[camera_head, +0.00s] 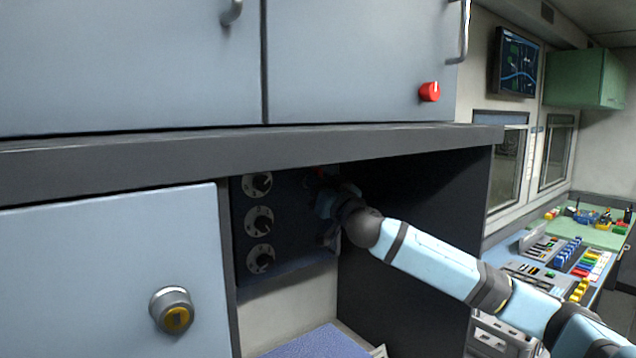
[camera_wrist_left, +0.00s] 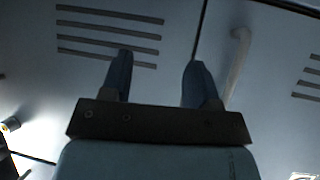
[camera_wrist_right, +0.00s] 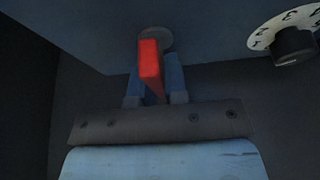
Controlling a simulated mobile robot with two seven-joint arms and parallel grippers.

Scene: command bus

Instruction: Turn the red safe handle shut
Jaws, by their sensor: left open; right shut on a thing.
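The red safe handle (camera_wrist_right: 150,62) is in the right wrist view, on a round grey base on the dark safe front. My right gripper (camera_wrist_right: 156,85) is shut on it, one blue finger on each side. In the head view my right arm reaches into the recess, and only a bit of red (camera_head: 318,171) shows beside the right gripper (camera_head: 328,190). The safe front (camera_head: 290,185) carries several black dials. My left gripper (camera_wrist_left: 157,75) is open and empty in the left wrist view, in front of a pale panel.
A grey shelf edge (camera_head: 130,160) runs above the recess. A cabinet door with a round lock (camera_head: 171,309) stands left of it. A red knob (camera_head: 430,92) is on the upper cabinet. A control desk (camera_head: 560,262) is at the right.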

